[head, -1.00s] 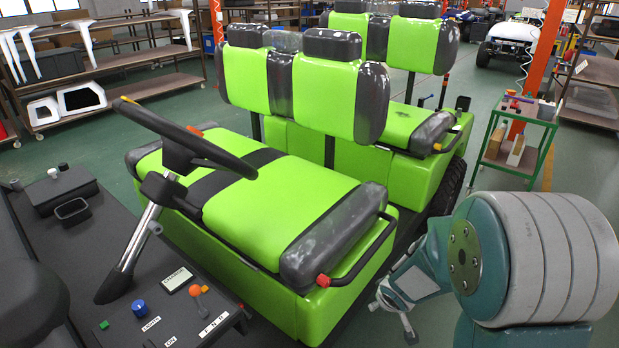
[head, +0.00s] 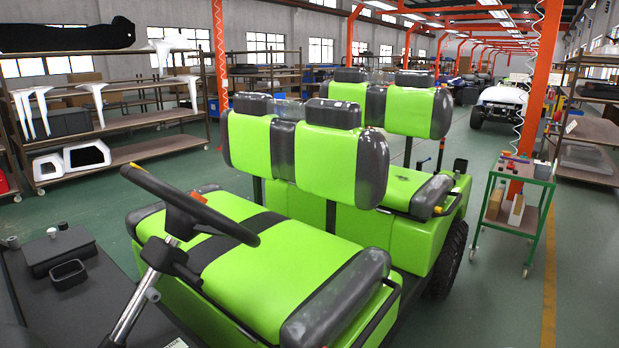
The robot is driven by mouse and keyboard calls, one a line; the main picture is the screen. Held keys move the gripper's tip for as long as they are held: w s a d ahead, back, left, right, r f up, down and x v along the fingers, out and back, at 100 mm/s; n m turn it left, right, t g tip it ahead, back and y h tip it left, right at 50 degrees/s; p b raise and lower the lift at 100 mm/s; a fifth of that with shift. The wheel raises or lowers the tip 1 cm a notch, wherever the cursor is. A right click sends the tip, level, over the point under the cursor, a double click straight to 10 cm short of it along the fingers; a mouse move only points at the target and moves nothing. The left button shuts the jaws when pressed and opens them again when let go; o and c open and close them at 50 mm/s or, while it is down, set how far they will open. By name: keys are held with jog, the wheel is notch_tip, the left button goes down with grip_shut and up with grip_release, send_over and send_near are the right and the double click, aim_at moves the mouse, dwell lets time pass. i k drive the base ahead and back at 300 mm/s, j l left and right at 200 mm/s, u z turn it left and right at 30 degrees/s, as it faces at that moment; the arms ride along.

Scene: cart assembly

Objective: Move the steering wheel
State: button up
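The black steering wheel (head: 188,206) sits at the left of the head view, tilted on top of a silver steering column (head: 136,304). It is mounted above the dark dashboard (head: 78,310) of a green cart, in front of the front seat (head: 270,250). The wheel's rim shows nearly edge-on, and the lower end of the column is cut off by the picture's bottom edge. My gripper is not in view.
A second row of green seats (head: 405,115) stands behind the front one. A green trolley with tools (head: 518,195) is at the right. Shelves with white panels (head: 115,155) stand at the left. Green floor is clear between cart and trolley.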

aim_at(187, 218)
jog(key=k+j+u, duration=0.1)
jog(key=j+u, duration=0.65)
jog(key=k+l, duration=0.05)
